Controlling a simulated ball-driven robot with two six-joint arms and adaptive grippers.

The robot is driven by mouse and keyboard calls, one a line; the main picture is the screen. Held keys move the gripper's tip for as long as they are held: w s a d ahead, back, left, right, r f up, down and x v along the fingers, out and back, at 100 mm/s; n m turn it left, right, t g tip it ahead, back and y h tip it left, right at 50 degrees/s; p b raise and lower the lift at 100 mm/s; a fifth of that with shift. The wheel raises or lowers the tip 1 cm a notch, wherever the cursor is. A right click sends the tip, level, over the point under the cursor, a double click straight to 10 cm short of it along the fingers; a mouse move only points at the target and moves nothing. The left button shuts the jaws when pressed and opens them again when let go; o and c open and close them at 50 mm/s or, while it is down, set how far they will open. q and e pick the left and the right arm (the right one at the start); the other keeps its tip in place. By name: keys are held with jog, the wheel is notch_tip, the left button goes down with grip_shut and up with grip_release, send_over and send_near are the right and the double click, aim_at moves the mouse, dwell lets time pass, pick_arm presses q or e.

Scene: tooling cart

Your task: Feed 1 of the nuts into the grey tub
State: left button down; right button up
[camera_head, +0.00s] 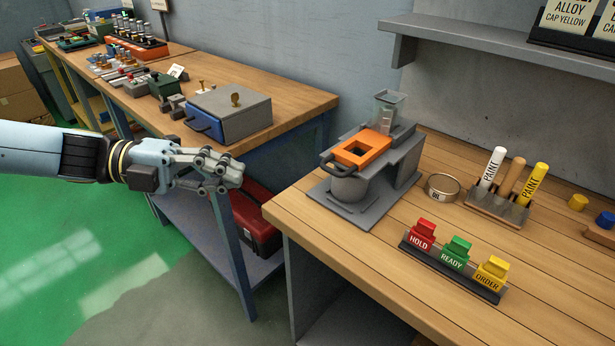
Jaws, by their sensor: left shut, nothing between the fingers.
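A dispenser stands on the right-hand wooden bench. It has a grey frame (405,165), a clear hopper (389,108) at the back, and an orange slide (362,149) with a square opening and a dark handle (340,163). A grey round tub (349,189) sits under the front of the slide, its top partly hidden by the slide and handle. I cannot make out single nuts in the hopper. My left gripper (229,175) is shut and empty, in the air left of the dispenser and apart from it. My right gripper is not in view.
A round tin (442,187), a marker rack (497,207) and a block holder with red, green and yellow blocks (453,265) stand right of the dispenser. A grey-blue drawer box (230,115) sits on the left bench. A gap separates the benches; a red toolbox (252,222) is below.

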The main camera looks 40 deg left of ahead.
pick_arm(q)
jog(key=w+a+b+x, duration=0.1)
jog(key=b+x, duration=0.5)
jog(key=x, duration=0.6)
jog(key=shift+w+a+f, duration=0.2)
jog(key=shift+w+f, duration=0.1)
jog(key=shift+w, duration=0.4)
